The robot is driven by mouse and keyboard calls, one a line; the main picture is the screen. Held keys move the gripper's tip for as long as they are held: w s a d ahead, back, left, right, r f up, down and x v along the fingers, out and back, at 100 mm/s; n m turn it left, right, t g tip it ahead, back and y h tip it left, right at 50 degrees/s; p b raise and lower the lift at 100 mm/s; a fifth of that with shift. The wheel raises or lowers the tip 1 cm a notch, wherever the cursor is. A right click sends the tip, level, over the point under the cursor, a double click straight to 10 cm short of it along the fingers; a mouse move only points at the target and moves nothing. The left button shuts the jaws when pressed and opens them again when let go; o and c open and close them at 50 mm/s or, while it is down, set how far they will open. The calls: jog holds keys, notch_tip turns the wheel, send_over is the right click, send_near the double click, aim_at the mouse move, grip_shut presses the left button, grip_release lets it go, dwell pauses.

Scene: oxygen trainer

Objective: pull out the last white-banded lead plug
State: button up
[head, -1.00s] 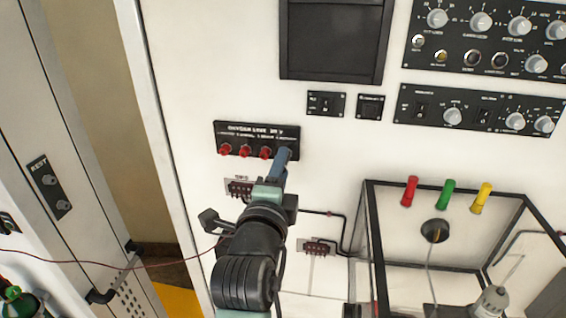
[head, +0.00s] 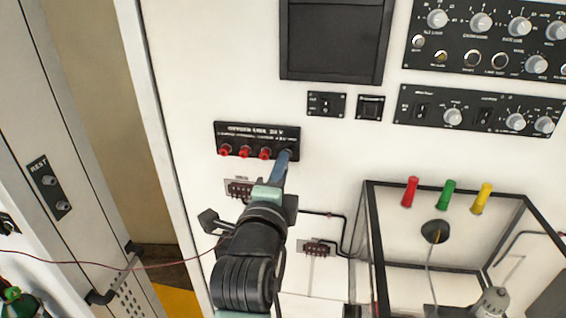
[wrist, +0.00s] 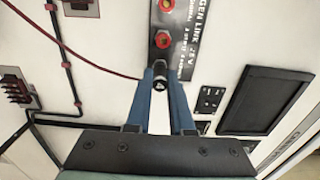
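The dark "Oxygen Link 28 V" panel (head: 257,133) is on the white wall, with red-ringed sockets in a row, one of them here (head: 244,151). My gripper (head: 284,160) reaches the right end of this row. In the wrist view its blue fingers (wrist: 158,78) close on both sides of a small dark lead plug (wrist: 158,71) with a pale ring at its near end. The plug is at the panel's end position; how deep it sits is hidden. A thin dark red lead (wrist: 75,50) runs toward the fingers and disappears behind the left one.
A "REST" plate (head: 49,187) with two pale fittings is on the left cabinet. A black-framed clear box (head: 372,230) with red, green and yellow pegs stands right of my arm. Small terminal blocks (head: 316,248) and black conduit run below the panel. The lead also crosses lower left (head: 100,263).

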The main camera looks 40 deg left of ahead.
grip_shut()
jog(key=shift+s, duration=0.1)
jog(key=shift+v, duration=2.45)
